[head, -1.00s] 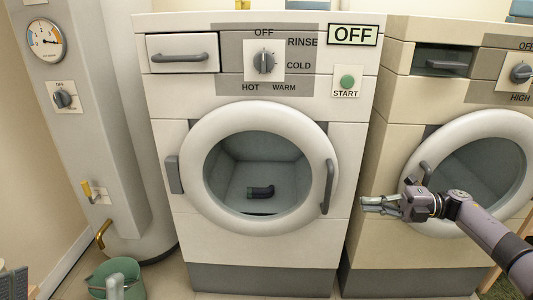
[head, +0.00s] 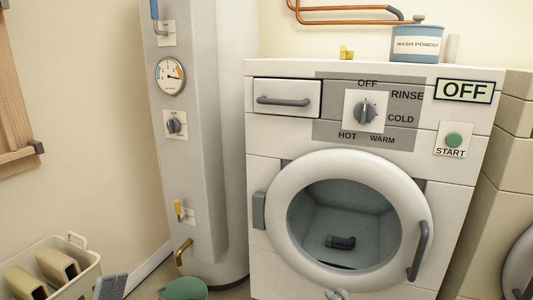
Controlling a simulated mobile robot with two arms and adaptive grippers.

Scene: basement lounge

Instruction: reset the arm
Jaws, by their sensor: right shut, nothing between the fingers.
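The rest of my right arm is out of the picture. A dark item (head: 341,242) lies inside behind the glass. The washer's sign (head: 465,90) reads OFF.
A grey boiler (head: 217,130) with gauge and taps stands left of the washer. A crate (head: 85,268) with brown items is at lower left, a green bucket (head: 184,289) at the bottom. A wash powder tin (head: 417,44) stands on the washer. A second machine (head: 500,190) is at right.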

